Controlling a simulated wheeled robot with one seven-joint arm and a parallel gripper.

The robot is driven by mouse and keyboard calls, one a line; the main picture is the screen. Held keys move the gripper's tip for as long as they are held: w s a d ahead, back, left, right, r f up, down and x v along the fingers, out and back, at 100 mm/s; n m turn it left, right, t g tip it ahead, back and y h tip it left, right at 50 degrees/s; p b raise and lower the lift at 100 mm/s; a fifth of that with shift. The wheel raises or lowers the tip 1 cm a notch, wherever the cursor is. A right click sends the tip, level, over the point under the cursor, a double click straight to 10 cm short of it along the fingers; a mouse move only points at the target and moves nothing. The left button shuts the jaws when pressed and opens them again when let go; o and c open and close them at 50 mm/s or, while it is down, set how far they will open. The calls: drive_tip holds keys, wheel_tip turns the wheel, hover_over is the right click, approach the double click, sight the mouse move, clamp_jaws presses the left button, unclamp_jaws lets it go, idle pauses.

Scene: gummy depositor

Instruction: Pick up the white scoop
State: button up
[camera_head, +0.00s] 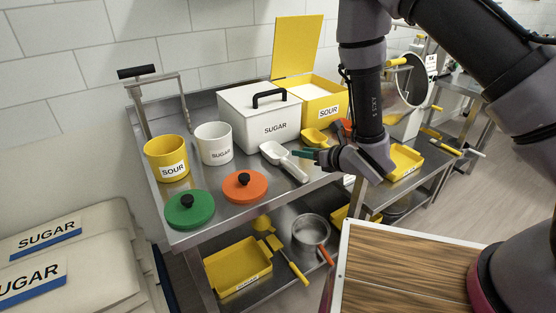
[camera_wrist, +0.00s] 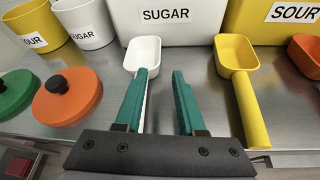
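The white scoop (camera_head: 283,160) lies on the upper metal shelf in front of the white SUGAR bin, its handle pointing toward the front right. In the wrist view its bowl (camera_wrist: 142,50) is just beyond the fingertips, and its handle is mostly hidden by the left finger. My gripper (camera_head: 304,153) is close to the scoop's handle; its green fingers (camera_wrist: 167,75) are apart in the wrist view with nothing seen clamped between them. I cannot tell whether a finger touches the handle.
A yellow scoop (camera_wrist: 243,85) lies right of the fingers. The white SUGAR bin (camera_head: 258,118) and the open yellow SOUR bin (camera_head: 321,106) stand behind. Left are a yellow SOUR cup (camera_head: 166,157), a white SUGAR cup (camera_head: 213,144), a green lid (camera_head: 189,211) and an orange lid (camera_head: 244,188).

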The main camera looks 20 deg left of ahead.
sight(283, 148)
drive_tip(key=x, duration=1)
drive_tip(key=shift+w+a+f, duration=0.1)
drive_tip(key=shift+a+f, duration=0.05)
drive_tip(key=shift+a, duration=0.1)
clamp_jaws()
idle(1.1)
